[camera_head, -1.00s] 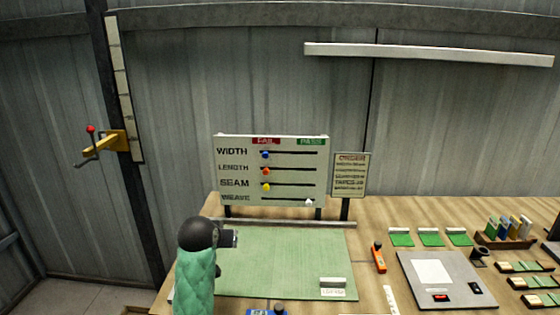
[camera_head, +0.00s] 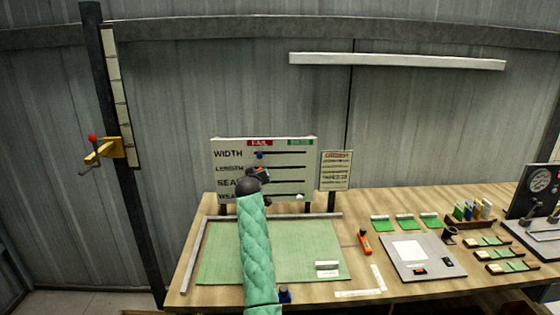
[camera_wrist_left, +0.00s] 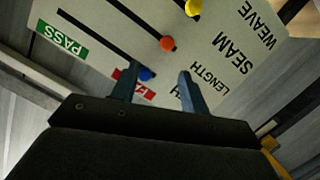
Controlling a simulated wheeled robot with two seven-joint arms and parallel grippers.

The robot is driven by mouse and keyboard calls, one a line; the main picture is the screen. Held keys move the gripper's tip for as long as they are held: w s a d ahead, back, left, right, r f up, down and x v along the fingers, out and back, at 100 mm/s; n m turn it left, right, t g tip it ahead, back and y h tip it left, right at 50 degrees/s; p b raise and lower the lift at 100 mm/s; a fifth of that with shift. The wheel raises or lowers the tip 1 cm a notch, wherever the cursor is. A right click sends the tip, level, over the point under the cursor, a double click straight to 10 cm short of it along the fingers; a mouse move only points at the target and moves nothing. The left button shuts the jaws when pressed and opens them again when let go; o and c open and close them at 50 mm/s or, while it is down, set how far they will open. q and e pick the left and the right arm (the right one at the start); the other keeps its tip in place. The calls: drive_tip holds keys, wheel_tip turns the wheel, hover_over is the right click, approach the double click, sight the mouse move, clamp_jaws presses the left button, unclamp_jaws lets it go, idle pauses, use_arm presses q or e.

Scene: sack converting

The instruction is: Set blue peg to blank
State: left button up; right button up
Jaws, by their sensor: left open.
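The blue peg (camera_head: 259,155) sits at the left end of the WIDTH slot, below the red FAIL label, on the upright white board (camera_head: 290,165). My left gripper (camera_head: 262,172) is raised in front of the board, just below the blue peg, and covers part of the LENGTH and SEAM rows. In the left wrist view the left gripper (camera_wrist_left: 157,76) is open, pointing at the board. The blue peg (camera_wrist_left: 146,74) appears between its fingers, closer to the left one in the picture. I cannot tell whether they touch. My right gripper is not in view.
The orange peg (camera_wrist_left: 167,43) and yellow peg (camera_wrist_left: 193,8) sit close by on the board. The white peg (camera_head: 300,196) is at the right of the WEAVE slot. A small sign (camera_head: 335,170) stands right of the board. A green mat (camera_head: 310,250) lies below.

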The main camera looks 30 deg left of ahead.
sight(260, 157)
use_arm(q)
drive_tip(key=w+a+r+p, duration=0.1)
drive_tip(key=w, duration=0.1)
drive_tip(key=w+a+r+t+y+p, duration=0.1)
drive_tip(key=w, duration=0.1)
drive_tip(key=w+a+r+n+y+p, duration=0.1)
drive_tip(key=w, duration=0.1)
drive_tip(key=shift+w+a+r+t, duration=0.15)
drive_tip(key=shift+w+r+t, duration=0.05)
drive_tip(key=shift+w+t, duration=0.1)
drive_tip(key=shift+w+a+f+p, duration=0.15)
drive_tip(key=shift+w+a+p, duration=0.05)
drive_tip(key=shift+w+p, duration=0.25)
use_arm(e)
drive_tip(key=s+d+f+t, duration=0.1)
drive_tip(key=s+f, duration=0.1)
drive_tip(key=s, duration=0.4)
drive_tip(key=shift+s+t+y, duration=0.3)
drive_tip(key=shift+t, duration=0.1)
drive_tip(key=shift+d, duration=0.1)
use_arm(q)
clamp_jaws()
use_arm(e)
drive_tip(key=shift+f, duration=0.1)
